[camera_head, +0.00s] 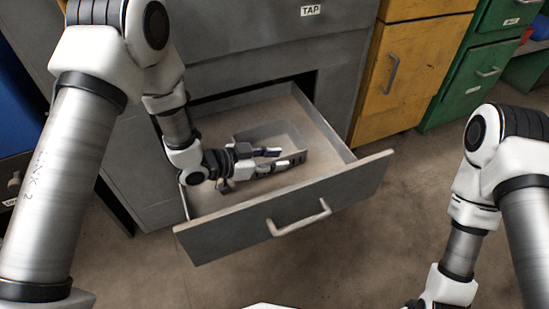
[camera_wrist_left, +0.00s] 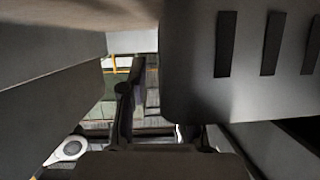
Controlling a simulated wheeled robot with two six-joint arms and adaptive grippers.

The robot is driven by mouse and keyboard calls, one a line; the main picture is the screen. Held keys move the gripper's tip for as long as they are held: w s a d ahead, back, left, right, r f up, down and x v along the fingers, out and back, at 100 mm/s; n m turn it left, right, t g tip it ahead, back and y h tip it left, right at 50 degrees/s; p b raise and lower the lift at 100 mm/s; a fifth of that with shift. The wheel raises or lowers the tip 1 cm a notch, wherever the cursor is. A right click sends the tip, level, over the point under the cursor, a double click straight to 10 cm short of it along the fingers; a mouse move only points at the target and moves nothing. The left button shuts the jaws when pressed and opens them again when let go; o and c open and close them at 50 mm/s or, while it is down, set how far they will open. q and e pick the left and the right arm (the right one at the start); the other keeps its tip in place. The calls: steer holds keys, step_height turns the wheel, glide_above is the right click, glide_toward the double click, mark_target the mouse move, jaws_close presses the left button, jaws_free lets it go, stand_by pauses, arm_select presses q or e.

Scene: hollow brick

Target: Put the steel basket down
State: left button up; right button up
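The steel basket (camera_head: 270,135) is a grey open box with dark slots in its near side, resting in the pulled-out drawer (camera_head: 222,222). My left gripper (camera_head: 276,159) reaches into the drawer at the basket's near left part, its two fingers apart. In the left wrist view the basket (camera_wrist_left: 190,75) is a large grey wall with dark slots at upper right, very close to the camera. It hides part of the fingers there. A gap shows between the left finger and the basket's edge. My right arm is at the right; its fingers are out of view.
The drawer front has a bar handle (camera_head: 300,219). The grey cabinet (camera_head: 250,55) stands behind, labelled TAP. A yellow cabinet (camera_head: 412,70) and a green cabinet (camera_head: 480,70) stand to the right. The floor (camera_head: 370,235) right of the drawer is clear. The drawer's left part has bare floor.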

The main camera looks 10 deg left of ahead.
arm_select(q)
steer(key=shift+a+r, duration=0.1)
steer(key=shift+r, duration=0.15)
steer(key=p+v, duration=0.3)
steer(key=v, duration=0.4)
steer(key=shift+r+p, duration=0.1)
steer(key=shift+p, duration=0.3)
steer(key=shift+s+a, duration=0.1)
steer(key=shift+s, duration=0.1)
